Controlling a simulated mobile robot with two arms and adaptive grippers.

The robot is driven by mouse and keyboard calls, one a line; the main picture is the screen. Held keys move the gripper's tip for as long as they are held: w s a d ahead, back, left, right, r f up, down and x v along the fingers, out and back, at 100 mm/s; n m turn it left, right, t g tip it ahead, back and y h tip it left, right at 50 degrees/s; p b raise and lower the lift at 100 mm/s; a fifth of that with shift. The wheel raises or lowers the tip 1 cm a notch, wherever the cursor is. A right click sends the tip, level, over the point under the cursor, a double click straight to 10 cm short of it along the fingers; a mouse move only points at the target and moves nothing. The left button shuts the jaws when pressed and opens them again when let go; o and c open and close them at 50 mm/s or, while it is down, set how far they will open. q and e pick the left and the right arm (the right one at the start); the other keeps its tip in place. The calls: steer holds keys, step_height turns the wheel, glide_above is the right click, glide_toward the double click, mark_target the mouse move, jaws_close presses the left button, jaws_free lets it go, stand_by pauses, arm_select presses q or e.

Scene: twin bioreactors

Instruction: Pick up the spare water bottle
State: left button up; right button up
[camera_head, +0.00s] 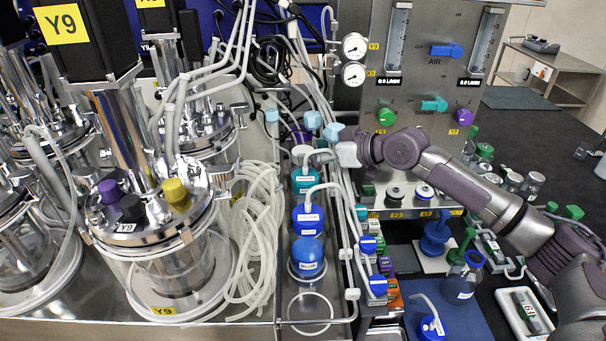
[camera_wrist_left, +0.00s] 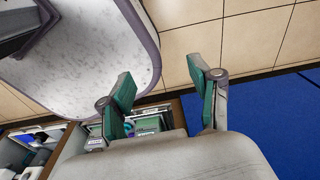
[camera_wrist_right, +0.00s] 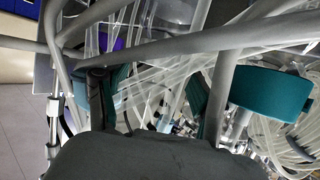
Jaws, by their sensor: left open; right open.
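A clear bottle with a blue cap and a white label (camera_head: 463,278) stands on the blue mat at the lower right of the head view. Its label is too small to read, so I cannot tell whether it is the spare water bottle. My right gripper (camera_head: 348,150) reaches in from the right beside the tubing rack, above the teal bottle. It also shows in the right wrist view (camera_wrist_right: 155,95), open, with pale tubes in front of and beyond its fingers. My left gripper (camera_wrist_left: 165,95) is open and empty over the floor; it is outside the head view.
Blue-capped bottles (camera_head: 308,218) and a teal one (camera_head: 305,182) stand in the tubing rack. A teal cylinder (camera_wrist_right: 270,92) is close beside a right finger. Glass bioreactors (camera_head: 165,265) fill the left. The blue mat (camera_head: 480,318) also holds a small tubed blue bottle (camera_head: 431,327).

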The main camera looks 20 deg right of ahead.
mark_target(294, 152)
steer(key=shift+x, duration=1)
steer(key=shift+w+f+p, duration=0.15)
steer(key=shift+w+p, duration=0.1)
steer(key=shift+p, duration=0.05)
steer(key=p+x, duration=0.2)
steer(key=x, duration=0.2)
steer(key=shift+a+f, duration=0.15)
steer(key=shift+f, duration=0.05)
steer(key=shift+w+f, duration=0.2)
steer(key=shift+w, duration=0.05)
steer(key=shift+s, duration=0.15)
steer(key=c, duration=0.5)
arm_select(q)
steer(key=r, duration=0.1)
steer(key=w+r, duration=0.1)
steer(key=r, duration=0.1)
steer(key=shift+d, duration=0.2)
arm_select(e)
jaws_close()
steer(key=shift+r, duration=0.2)
